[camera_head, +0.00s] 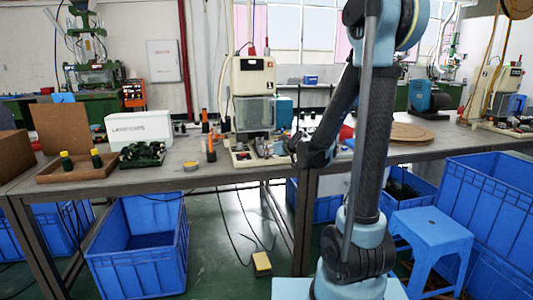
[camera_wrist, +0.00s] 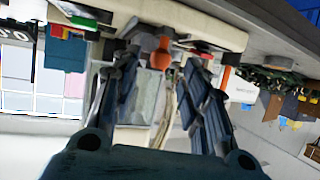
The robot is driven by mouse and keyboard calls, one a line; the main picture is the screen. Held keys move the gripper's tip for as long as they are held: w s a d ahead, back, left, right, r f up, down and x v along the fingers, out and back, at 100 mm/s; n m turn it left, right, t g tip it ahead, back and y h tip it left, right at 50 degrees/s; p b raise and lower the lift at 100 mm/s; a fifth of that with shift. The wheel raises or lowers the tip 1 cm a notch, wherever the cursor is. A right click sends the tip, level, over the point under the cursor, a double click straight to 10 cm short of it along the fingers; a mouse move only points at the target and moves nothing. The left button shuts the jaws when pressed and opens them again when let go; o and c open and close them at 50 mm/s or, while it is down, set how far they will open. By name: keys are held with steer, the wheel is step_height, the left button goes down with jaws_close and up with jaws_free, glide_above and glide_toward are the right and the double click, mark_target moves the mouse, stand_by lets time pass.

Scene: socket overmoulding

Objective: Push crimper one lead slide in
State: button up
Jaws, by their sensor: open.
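The crimper (camera_head: 253,78), a cream box-shaped machine with a clear grey front guard, stands on the bench at the centre of the head view. Its low cream base with small parts sits in front; the lead slide cannot be told apart there. My gripper (camera_head: 278,149) is at the right side of this base, small and partly hidden by my arm. The wrist view is turned upside down. There my gripper (camera_wrist: 155,62) is open, its two dark fingers apart. An orange-red part (camera_wrist: 160,54) shows between the fingertips, next to the cream base (camera_wrist: 205,26). Contact cannot be told.
An orange-topped bottle (camera_head: 211,150) stands left of the base, and a yellow round tin (camera_head: 190,166) lies near the front edge. A wooden tray (camera_head: 75,170) and white box (camera_head: 138,128) are further left. A round wooden board (camera_head: 404,132) lies right of my arm.

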steer(key=shift+x, duration=1.8)
jaws_close()
